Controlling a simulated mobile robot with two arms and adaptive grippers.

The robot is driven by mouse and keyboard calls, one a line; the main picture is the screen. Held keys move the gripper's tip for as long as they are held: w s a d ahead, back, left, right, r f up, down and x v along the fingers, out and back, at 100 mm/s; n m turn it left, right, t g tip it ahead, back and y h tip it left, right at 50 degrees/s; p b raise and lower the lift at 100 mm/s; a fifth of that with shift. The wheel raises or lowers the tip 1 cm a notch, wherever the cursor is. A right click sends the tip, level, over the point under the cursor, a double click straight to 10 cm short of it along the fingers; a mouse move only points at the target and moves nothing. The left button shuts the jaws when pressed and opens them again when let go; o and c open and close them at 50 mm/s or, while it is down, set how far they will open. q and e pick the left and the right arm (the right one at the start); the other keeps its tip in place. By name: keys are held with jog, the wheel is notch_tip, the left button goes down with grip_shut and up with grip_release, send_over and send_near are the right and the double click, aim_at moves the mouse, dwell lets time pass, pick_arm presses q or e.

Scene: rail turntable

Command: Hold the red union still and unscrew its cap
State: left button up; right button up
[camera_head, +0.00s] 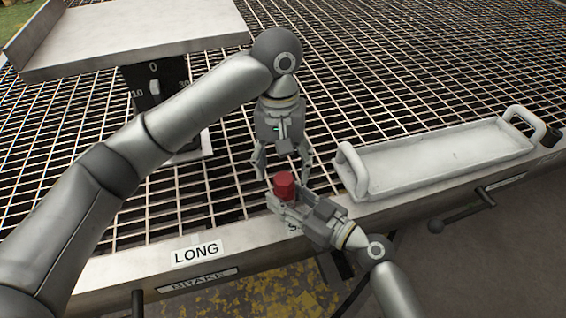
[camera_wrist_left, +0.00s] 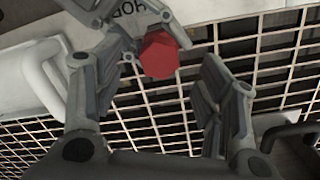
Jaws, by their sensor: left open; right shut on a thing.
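The red union (camera_head: 284,186) stands upright at the near edge of the grating, its red hexagonal top showing in the left wrist view (camera_wrist_left: 159,55). My right gripper (camera_head: 285,203) comes in from the lower right and is shut on the union's lower part, which its fingers hide. My left gripper (camera_head: 283,172) hangs above, pointing down, with its fingers spread open on either side of the union's top. In the left wrist view my left gripper (camera_wrist_left: 150,90) has an open gap between its fingers, and the red top lies beyond the tips, nearer the left finger. The cap's seam cannot be made out.
A white tray with two handles (camera_head: 435,160) lies right of the grippers on the grating (camera_head: 400,75). A scale with a flat pan (camera_head: 130,38) stands at the back left. The front rail (camera_head: 130,268) carries LONG and BRAKE labels. A dark lever (camera_head: 462,215) sticks out at the right.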

aim_at(284, 179)
pick_arm(q)
jog(key=m, duration=1.8)
jog(key=shift+m+t, duration=0.3)
jog(key=shift+m, duration=0.1)
jog(key=shift+f, duration=0.1)
jog(key=shift+s+f, duration=0.1)
jog(key=shift+f, duration=1.85)
